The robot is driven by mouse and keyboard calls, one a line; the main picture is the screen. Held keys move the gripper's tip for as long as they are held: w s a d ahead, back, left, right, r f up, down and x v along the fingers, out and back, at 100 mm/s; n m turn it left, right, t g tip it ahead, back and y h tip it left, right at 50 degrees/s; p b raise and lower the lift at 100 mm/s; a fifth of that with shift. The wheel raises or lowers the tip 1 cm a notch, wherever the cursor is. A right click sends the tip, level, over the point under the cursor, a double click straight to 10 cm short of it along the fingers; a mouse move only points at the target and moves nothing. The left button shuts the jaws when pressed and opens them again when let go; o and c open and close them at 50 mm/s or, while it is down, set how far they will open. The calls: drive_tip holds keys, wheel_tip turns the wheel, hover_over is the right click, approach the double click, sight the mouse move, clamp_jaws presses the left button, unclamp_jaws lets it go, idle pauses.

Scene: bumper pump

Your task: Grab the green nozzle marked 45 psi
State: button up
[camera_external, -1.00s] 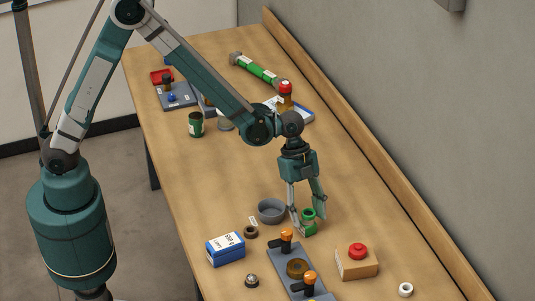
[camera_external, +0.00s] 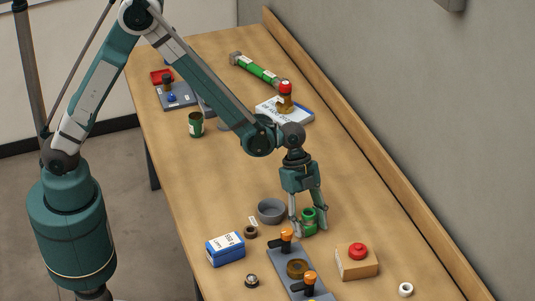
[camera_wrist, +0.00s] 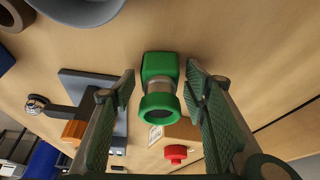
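The green nozzle (camera_external: 308,221) stands on the table, with a green base, a grey neck and a green ring on top. In the wrist view the nozzle (camera_wrist: 160,85) lies between my two fingers, with a gap on each side. No 45 psi marking can be read on it. My gripper (camera_external: 309,228) is open and lowered around the nozzle, its fingertips close to the table. In the wrist view my gripper (camera_wrist: 160,85) has its fingers spread to either side.
A grey bowl (camera_external: 271,211) stands just left of my gripper. A grey panel with orange-topped levers (camera_external: 287,258) lies in front. A box with a red button (camera_external: 357,261) is at the right, a blue box (camera_external: 225,250) at the left.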

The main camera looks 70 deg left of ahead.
drive_tip(key=c, duration=0.9)
drive_tip(key=shift+c, duration=0.2)
drive_tip(key=shift+r, duration=0.1)
drive_tip(key=shift+r+p, duration=0.4)
drive_tip(key=shift+r, duration=4.55)
